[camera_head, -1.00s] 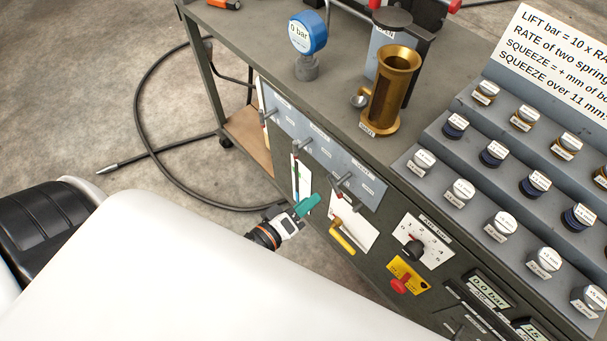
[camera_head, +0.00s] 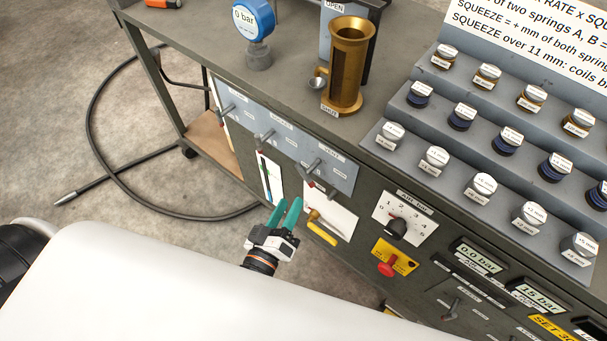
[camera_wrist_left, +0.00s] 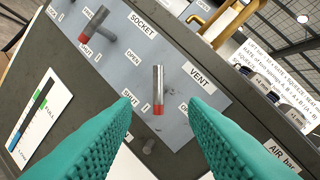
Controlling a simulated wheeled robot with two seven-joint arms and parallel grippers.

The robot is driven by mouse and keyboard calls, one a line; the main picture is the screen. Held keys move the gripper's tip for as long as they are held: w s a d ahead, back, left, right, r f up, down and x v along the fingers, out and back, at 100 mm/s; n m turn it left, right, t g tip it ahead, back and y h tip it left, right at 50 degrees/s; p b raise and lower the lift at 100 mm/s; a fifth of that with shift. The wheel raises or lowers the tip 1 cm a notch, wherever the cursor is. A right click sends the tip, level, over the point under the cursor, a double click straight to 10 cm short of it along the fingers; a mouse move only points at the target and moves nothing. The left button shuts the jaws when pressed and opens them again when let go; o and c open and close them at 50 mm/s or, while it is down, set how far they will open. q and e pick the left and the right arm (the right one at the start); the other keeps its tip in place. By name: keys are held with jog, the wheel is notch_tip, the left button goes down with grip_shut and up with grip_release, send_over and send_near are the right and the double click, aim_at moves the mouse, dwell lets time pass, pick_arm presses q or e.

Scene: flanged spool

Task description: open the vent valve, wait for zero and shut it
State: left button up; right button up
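The vent valve lever (camera_head: 313,165) is the rightmost lever on the blue-grey panel (camera_head: 345,178). In the left wrist view the vent lever (camera_wrist_left: 158,88) is a metal rod with a red tip, beside the VENT label. My left gripper (camera_head: 288,204) is open and empty, in front of and below the panel. In the left wrist view its teal fingertips (camera_wrist_left: 160,103) lie on either side of the lever's red end, apparently apart from it. The round blue gauge (camera_head: 252,20) reads 0 bar. My right gripper is not in view.
The socket lever (camera_wrist_left: 97,25) stands beside the vent lever. A yellow handle (camera_head: 322,234), a black air knob (camera_head: 397,228) and a red button (camera_head: 387,268) sit on the cart front. A brass cylinder (camera_head: 347,65) stands on top. A display (camera_head: 478,257) reads 0.0 bar.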

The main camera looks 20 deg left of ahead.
aim_at(304, 177)
pick_arm(q)
jog(key=w, duration=1)
jog(key=shift+d, duration=0.4)
jog(key=shift+s, duration=0.1)
